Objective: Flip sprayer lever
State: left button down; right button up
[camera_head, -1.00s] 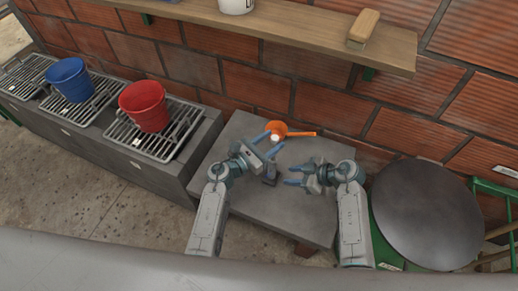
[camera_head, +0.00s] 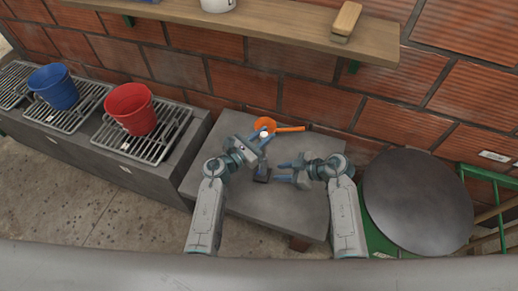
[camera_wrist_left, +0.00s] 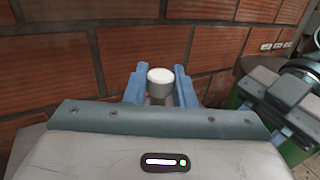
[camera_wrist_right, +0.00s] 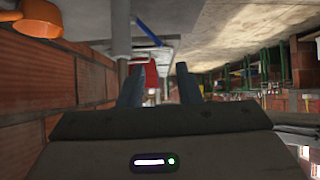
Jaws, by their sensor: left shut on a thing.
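The sprayer is a narrow upright thing on the grey table (camera_head: 300,215), with a dark base (camera_head: 261,176) and a round white top (camera_head: 264,134). In the left wrist view its white top (camera_wrist_left: 160,76) sits on a grey cylinder between the two blue fingers. My left gripper (camera_head: 262,137) is shut on this top part. My right gripper (camera_head: 280,172) is open and empty, just right of the dark base; its parted fingers also show in the right wrist view (camera_wrist_right: 158,90). I cannot make out a lever; the gripper partly hides the middle.
A red bucket (camera_head: 131,109) and a blue bucket (camera_head: 54,87) stand on grates at left. A wooden shelf (camera_head: 290,32) hangs above. A dark round plate (camera_head: 415,200) stands at right.

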notch_tip(320, 180, down, 2)
jog(key=s+a+n+y, duration=0.2)
jog(key=n+y, duration=0.1)
jog(key=n+t+y, duration=0.1)
jog(key=t+y, duration=0.1)
jog(key=t, duration=0.5)
send_near(259, 172)
jog(key=x, duration=1.2)
jog(key=shift+s+a+n, duration=0.2)
jog(key=shift+s+n, duration=0.1)
jog(key=shift+s, duration=0.15)
jog(key=shift+r, duration=0.2)
grip_shut()
